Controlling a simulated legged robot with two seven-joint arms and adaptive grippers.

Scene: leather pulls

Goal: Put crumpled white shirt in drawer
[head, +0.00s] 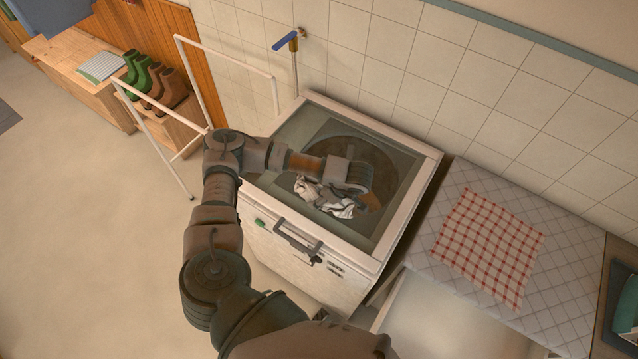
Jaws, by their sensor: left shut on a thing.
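The crumpled white shirt (325,197) is bunched up over the top of a white top-loading appliance (300,238). My left gripper (362,195) is over the same top, pointing down, and is shut on the shirt. Its fingertips are partly hidden. I cannot tell whether the shirt touches the surface below. A drawer (440,318) with a pale, empty-looking inside stands open at the lower right, below a quilted counter cover. My own arm hides part of its near left side. My right gripper is not in view.
A red checked cloth (488,248) lies on the quilted cover (460,185), right of the appliance. A blue-handled tap (288,40) is on the tiled wall behind. A white rail frame (190,90) stands left of the appliance, near green boots (134,68). The floor at left is clear.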

